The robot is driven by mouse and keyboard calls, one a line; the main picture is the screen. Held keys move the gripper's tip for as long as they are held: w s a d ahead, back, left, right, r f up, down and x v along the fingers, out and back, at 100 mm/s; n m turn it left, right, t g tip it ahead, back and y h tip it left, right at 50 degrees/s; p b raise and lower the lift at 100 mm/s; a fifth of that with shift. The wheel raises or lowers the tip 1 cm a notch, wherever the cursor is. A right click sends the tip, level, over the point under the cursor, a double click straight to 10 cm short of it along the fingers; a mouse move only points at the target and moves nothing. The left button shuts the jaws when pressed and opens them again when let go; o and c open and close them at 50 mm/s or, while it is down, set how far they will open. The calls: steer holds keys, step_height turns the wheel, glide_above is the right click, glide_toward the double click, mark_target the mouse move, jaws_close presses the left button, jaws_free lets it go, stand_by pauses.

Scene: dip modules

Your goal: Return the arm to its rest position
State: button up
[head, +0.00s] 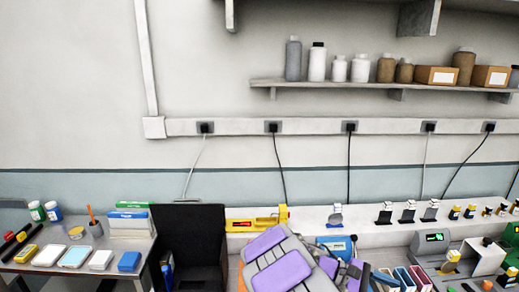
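My grey and purple arm (285,265) rises from the bottom middle of the head view, in front of the bench. Smaller purple and dark parts (352,272) show just right of it, low at the frame's edge. They seem to belong to my arm's end, but the fingers cannot be made out. I cannot see whether my gripper is open or shut, or whether anything is in it.
A bench (385,235) with modules and a device with a green display (434,237) runs right. A yellow tool (257,221) lies behind my arm. A black chair-like object (188,240) and a side table (135,243) stand left. A shelf (345,83) with bottles hangs above.

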steer(key=s+a+m+y+b, duration=0.3)
steer(key=s+m+y, duration=0.4)
steer(key=s, duration=0.9)
steer(key=s+a+f+m+t+y+b, duration=0.2)
steer(key=s+a+f+y, duration=0.3)
steer(key=s+a, duration=0.7)
steer(key=shift+a+m+t+y+b, duration=0.4)
steer(key=shift+a+t+y+b, duration=0.4)
steer(key=shift+y, duration=0.4)
steer(key=shift+w+f, duration=0.1)
steer(key=shift+c, duration=0.4)
